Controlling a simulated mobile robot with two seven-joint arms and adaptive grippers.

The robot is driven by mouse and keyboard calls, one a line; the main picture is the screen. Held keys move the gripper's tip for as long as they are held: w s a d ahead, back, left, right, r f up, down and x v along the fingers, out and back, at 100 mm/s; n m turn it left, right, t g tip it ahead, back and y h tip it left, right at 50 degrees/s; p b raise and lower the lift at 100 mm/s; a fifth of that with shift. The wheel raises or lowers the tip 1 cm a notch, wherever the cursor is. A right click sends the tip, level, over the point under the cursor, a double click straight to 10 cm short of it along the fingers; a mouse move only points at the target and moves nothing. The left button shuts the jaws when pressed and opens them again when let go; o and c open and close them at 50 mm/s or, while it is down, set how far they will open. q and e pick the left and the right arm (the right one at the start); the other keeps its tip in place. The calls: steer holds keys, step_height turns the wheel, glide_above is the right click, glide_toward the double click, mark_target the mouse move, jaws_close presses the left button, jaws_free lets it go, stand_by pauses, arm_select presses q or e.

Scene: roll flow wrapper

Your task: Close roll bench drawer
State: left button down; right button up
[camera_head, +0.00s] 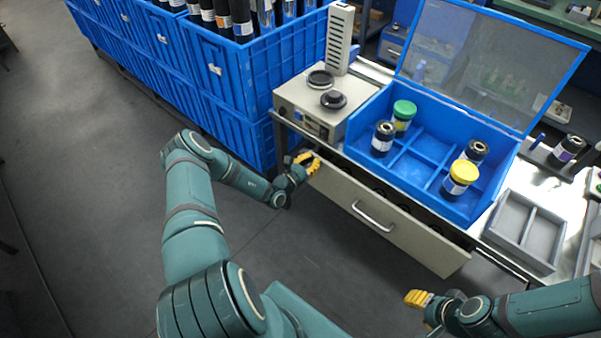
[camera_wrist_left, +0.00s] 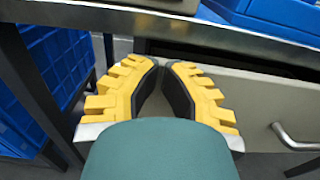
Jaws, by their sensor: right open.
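The bench drawer (camera_head: 340,193) stands partly out from under the bench top, with a dark gap behind its cream front panel. Its metal handle (camera_head: 373,217) is at the middle of the front. My left gripper (camera_head: 308,160) is at the left end of the drawer front. In the left wrist view the yellow fingers (camera_wrist_left: 161,63) meet at their tips, with nothing seen between them, against the drawer front (camera_wrist_left: 250,92). Whether they touch it is unclear. The handle (camera_wrist_left: 296,138) is to their right. My right gripper (camera_head: 420,299) is open and empty, in front of the drawer's right end.
Blue crates (camera_head: 215,70) stand left of the bench. On the bench top are a beige device (camera_head: 300,97), a blue divided box (camera_head: 405,172) with jars and a raised lid, and a grey tray (camera_head: 525,232). The floor (camera_head: 90,180) at left is clear.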

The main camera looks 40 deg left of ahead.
arm_select(q)
steer(key=w, duration=0.3)
steer(key=shift+d, duration=0.1)
steer(key=shift+w+r, duration=0.1)
steer(key=shift+w, duration=0.05)
arm_select(e)
steer(key=shift+f, duration=0.35)
arm_select(q)
steer(key=shift+r, duration=0.1)
